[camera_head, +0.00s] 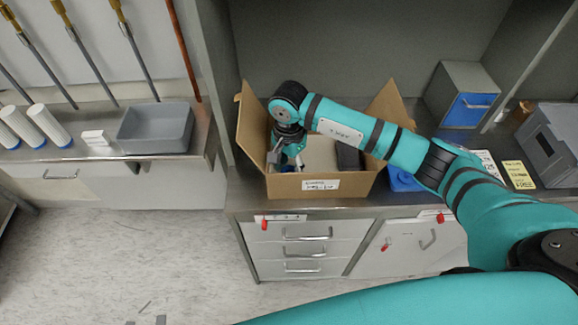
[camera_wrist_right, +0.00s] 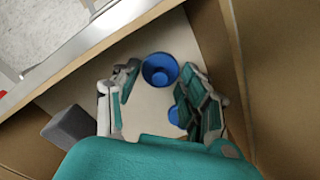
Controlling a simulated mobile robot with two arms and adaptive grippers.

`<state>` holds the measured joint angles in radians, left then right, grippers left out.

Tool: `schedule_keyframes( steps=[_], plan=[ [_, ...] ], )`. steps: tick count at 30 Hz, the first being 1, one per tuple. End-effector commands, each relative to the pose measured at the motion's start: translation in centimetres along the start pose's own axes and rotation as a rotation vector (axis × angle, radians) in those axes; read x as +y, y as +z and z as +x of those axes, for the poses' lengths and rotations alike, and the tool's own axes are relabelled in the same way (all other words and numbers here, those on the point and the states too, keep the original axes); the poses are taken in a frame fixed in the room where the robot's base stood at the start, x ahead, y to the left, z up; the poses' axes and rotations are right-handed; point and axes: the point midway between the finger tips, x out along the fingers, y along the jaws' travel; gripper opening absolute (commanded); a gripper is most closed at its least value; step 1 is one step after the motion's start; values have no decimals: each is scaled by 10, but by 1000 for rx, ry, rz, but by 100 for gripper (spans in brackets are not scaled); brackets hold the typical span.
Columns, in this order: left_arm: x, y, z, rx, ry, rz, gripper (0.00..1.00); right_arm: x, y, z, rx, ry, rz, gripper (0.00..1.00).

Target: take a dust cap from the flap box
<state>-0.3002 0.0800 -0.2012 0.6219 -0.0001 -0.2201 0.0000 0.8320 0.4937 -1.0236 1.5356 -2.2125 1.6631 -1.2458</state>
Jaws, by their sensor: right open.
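The flap box (camera_head: 280,187) is an open cardboard box with raised flaps on the counter. My right gripper (camera_head: 287,160) reaches down into its left part. In the right wrist view my right gripper (camera_wrist_right: 160,88) is open, with its fingers spread. A round blue dust cap (camera_wrist_right: 160,69) lies on the box floor by the gap between the fingertips. Another blue piece (camera_wrist_right: 174,115), probably a second cap, is partly hidden by the finger on the picture's right. I cannot tell whether a finger touches either one. My left gripper is out of view.
A dark grey block (camera_wrist_right: 68,127) is also inside the box, which shows in the head view (camera_head: 348,157). The box walls stand close around the gripper. A blue bin (camera_head: 402,181) is right of the box, and a grey tray (camera_head: 155,128) is on the left counter.

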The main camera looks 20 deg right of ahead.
Motion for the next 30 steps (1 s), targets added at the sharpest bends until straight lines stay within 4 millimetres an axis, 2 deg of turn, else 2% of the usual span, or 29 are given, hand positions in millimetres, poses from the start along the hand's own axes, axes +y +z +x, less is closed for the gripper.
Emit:
schedule_keyframes(
  steps=[7, 16, 25, 30],
  plan=[
    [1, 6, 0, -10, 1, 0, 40, 0, 0, 2, 0, -2, -1, 42],
    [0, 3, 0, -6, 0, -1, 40, 0, 0, 2, 1, -1, 0, 4],
    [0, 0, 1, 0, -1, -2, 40, 0, 0, 0, 1, -1, 0, 3],
    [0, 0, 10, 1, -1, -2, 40, -1, -1, -19, 3, -5, -1, 3]
  ],
)
